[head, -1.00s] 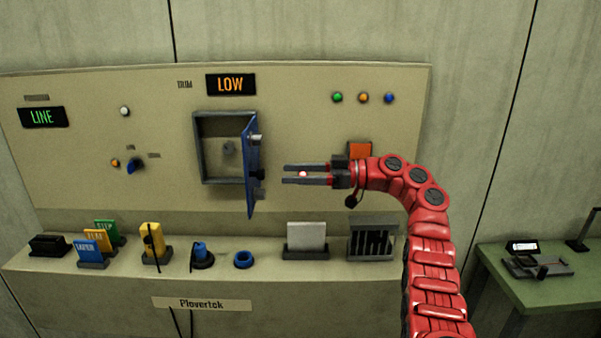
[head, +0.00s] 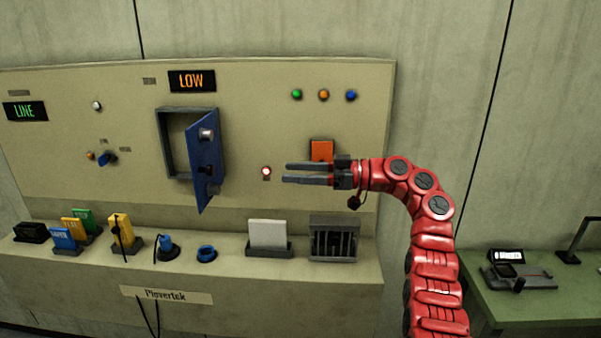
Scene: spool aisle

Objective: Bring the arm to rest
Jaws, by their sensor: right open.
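My red right arm comes in from the lower right of the head view and bends left toward the panel. Its gripper (head: 284,173) points left with its two grey fingers apart and nothing between them. It is in front of the panel (head: 250,130), just right of a small red-lit button (head: 266,171). A blue door (head: 203,165) stands open on a grey frame (head: 172,112), left of the fingertips and apart from them. My left gripper is not in view.
An orange square (head: 321,150) is partly behind the gripper. The ledge below holds a white card (head: 267,234), a slotted grey box (head: 334,240), a blue ring (head: 207,253) and several coloured tags. A green table (head: 530,302) stands at the right.

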